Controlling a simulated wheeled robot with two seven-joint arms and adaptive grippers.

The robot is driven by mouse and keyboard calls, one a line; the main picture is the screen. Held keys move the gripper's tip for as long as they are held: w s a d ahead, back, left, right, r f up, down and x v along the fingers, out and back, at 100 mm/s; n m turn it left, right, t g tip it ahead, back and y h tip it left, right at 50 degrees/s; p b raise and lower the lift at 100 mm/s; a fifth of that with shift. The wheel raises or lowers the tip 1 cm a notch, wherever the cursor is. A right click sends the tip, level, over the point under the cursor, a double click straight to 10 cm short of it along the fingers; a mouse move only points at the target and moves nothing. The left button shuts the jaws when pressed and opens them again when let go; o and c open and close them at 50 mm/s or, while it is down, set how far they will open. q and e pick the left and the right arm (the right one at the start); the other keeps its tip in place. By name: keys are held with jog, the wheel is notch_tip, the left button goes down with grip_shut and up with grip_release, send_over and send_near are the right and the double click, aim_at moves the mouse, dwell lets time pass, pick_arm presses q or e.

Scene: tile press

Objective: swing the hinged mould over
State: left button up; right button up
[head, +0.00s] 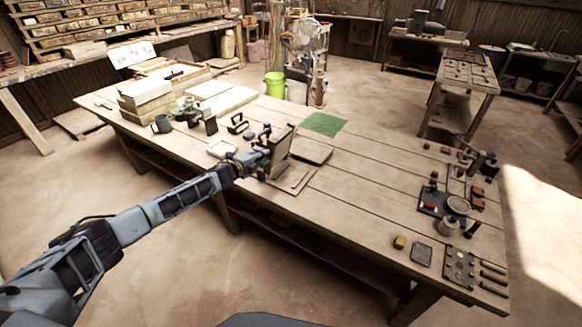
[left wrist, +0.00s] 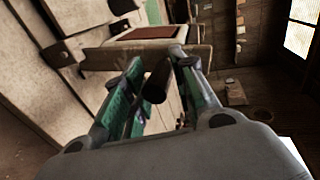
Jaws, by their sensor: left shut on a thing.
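The hinged mould (head: 280,148) is on the long wooden table, with one leaf standing up steeply and flat boards beside it. My left gripper (head: 259,158) is at the near left side of this raised leaf. In the left wrist view, its green-padded fingers (left wrist: 157,85) are shut on a dark round handle (left wrist: 158,78). A wooden edge of the mould (left wrist: 140,57) crosses just beyond the fingertips. The gripper and arm hide part of the mould's near side in the head view. My right gripper is in neither view.
A green mat (head: 324,124) lies behind the mould. Small tools, a clamp-like item (head: 238,124) and a dark mug (head: 162,124) stand to the left. Wooden boxes (head: 146,95) are at the far left. The table's middle right is clear (head: 370,180); small items crowd its right end.

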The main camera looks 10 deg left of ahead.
pick_arm(q)
jog(key=shift+a, duration=0.35)
jog(key=shift+w+a+r, duration=0.15)
jog(key=shift+w+a, duration=0.05)
jog(key=shift+a, duration=0.35)
jog(key=shift+w+a+r, duration=0.1)
jog(key=shift+w+a, duration=0.1)
jog(key=shift+a, duration=0.35)
jog(key=shift+w+a+p, duration=0.15)
jog(key=shift+w+a, duration=0.05)
jog(key=shift+a, duration=0.4)
jog(key=shift+w+a+p, duration=0.15)
jog(key=shift+w+a, duration=0.05)
jog(key=shift+a, duration=0.35)
jog(key=a, duration=0.1)
jog(key=w+a+f+b, duration=0.1)
jog(key=a, duration=0.1)
jog(key=a+b, duration=0.1)
jog(key=shift+w+a+f, duration=0.15)
jog(key=shift+w, duration=0.2)
jog(key=shift+f, duration=0.1)
